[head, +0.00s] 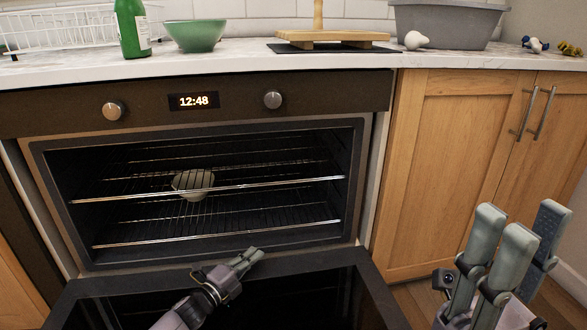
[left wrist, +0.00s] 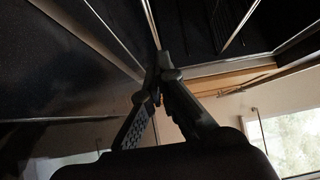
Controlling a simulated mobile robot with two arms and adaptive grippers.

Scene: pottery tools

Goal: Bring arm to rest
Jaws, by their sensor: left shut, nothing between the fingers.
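My left gripper (head: 250,257) is shut and empty, over the lowered oven door (head: 300,295), just in front of the oven opening. In the left wrist view its fingertips (left wrist: 157,68) meet, with oven rack rails beyond them. My right gripper (head: 518,222) stands at the lower right of the head view, fingers pointing up and spread apart, with nothing visible between them. It is in front of the wooden cabinet and apart from the oven. A pale, ribbed, rounded object (head: 193,183) sits inside the oven (head: 210,190), on or behind the upper wire rack; the rack partly hides it.
The open oven door extends below the oven opening. On the counter (head: 230,57) stand a green bottle (head: 132,28), a green bowl (head: 195,35), a wooden stand (head: 332,38), a grey bin (head: 447,24) and a white dish rack (head: 75,30). The wooden cabinet (head: 450,150) is shut.

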